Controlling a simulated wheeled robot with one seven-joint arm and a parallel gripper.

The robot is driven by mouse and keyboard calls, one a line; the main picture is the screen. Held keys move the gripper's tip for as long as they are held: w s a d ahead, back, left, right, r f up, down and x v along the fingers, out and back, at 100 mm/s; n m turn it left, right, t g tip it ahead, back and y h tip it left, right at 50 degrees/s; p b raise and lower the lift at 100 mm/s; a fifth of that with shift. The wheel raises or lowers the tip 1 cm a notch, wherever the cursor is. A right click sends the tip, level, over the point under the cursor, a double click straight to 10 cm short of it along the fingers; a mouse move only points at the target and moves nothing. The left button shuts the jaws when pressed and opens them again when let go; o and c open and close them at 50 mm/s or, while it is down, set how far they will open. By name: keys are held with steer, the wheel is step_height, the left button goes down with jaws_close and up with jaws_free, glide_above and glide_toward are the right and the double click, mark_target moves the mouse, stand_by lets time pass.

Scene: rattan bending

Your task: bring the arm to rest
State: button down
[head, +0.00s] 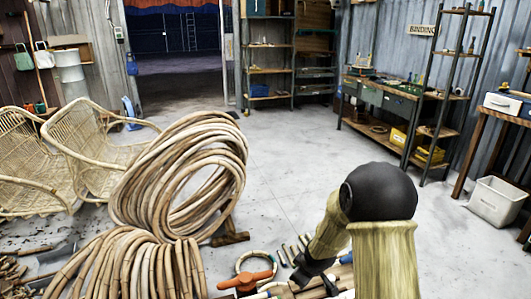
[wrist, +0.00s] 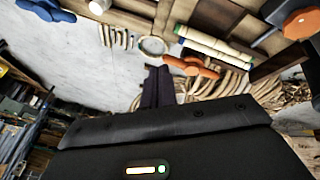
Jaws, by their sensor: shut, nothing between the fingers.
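My arm reaches in from the lower right of the head view, with a round black joint at its bend. Its dark far end (head: 312,268) is low, over the items at the bottom edge. In the wrist view my gripper (wrist: 158,84) shows as dark fingers close together, shut and empty. An orange-handled tool (head: 246,281) lies left of the arm's end; it also shows in the wrist view (wrist: 191,67), beyond the fingertips. A pale ring (head: 256,264) lies beside it. I cannot tell the gap between the fingers and the items below.
Large rattan coils (head: 185,170) and woven chair frames (head: 35,160) fill the left. A workbench (head: 385,95), a tall shelf (head: 445,90) and a white bin (head: 497,200) stand at right. The middle of the concrete floor (head: 285,160) is clear, toward an open doorway.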

steer(key=s+d+r+m+g, duration=0.1)
steer(key=s+r+m, duration=0.25)
steer(key=s, duration=0.35)
steer(key=s+d+r+m+g+h, duration=0.1)
steer(key=s+d+r+m, duration=0.15)
steer(key=s+r, duration=0.35)
steer(key=s+r+m+g, duration=0.1)
steer(key=s+r+m, duration=0.25)
steer(key=s, duration=0.45)
step_height(320, 180, up, 23)
steer(key=p, duration=2.4)
steer(key=shift+d+p, duration=0.2)
steer(key=shift+p, duration=0.15)
